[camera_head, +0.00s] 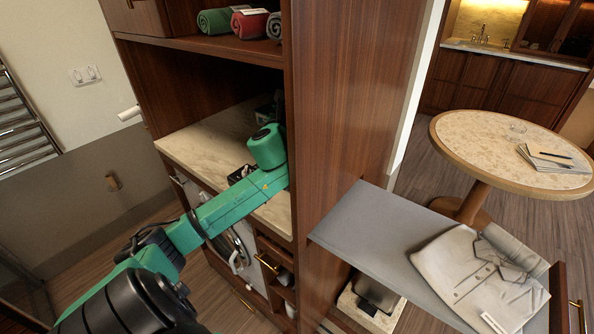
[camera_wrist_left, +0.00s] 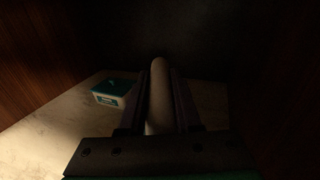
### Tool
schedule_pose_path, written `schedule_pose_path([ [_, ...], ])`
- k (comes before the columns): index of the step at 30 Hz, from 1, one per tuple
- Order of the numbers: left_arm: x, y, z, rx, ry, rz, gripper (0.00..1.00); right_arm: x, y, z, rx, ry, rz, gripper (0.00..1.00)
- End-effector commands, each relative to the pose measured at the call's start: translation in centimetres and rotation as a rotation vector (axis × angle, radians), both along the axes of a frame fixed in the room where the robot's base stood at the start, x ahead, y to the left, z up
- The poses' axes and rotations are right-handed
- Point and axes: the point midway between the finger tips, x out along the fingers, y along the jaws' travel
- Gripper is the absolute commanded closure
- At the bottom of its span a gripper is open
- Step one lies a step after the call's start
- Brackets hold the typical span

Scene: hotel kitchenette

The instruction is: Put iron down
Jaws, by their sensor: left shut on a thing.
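In the left wrist view my left gripper (camera_wrist_left: 161,78) is shut on a pale, rounded bar, which looks like the handle of the iron (camera_wrist_left: 159,100). The rest of the iron is hidden or too dark to make out. In the head view my green left arm reaches into the cabinet niche above the pale stone counter (camera_head: 205,142). The side panel hides my left gripper and the iron there. The counter also shows in the left wrist view (camera_wrist_left: 50,135). I cannot tell whether the iron touches it. My right gripper is not in view.
A teal-lidded box (camera_wrist_left: 113,92) stands on the counter, left of the gripper in the wrist view. The wooden side panel (camera_head: 345,110) bounds the niche. A grey pull-out board (camera_head: 365,225) holds a folded shirt (camera_head: 470,270). Rolled towels (camera_head: 250,24) lie on the shelf above.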

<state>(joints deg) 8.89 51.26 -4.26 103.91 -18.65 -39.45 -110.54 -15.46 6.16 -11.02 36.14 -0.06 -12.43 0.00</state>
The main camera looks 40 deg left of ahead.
Motion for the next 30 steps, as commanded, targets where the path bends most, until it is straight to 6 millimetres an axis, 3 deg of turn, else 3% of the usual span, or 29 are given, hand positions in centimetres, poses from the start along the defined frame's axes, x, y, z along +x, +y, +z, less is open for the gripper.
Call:
schedule_pose_path([
  [2,0.0,0.1,-0.5,0.003,-0.002,0.005,1.00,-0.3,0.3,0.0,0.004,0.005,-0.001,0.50],
  [10,-0.1,0.1,-5.6,0.001,-0.002,0.005,1.00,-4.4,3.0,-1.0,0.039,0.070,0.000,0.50],
  [18,-0.1,0.2,-9.8,0.002,-0.001,0.005,1.00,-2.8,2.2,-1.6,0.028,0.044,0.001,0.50],
  [28,-0.1,0.2,-10.1,0.007,-0.003,0.003,1.00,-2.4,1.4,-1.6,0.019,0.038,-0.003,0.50],
  [29,-0.2,0.2,-10.4,0.003,0.003,0.004,0.64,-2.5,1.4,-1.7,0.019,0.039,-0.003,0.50],
  [30,-0.1,0.2,-10.3,0.003,0.003,0.004,0.49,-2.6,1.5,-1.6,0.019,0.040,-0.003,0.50],
])
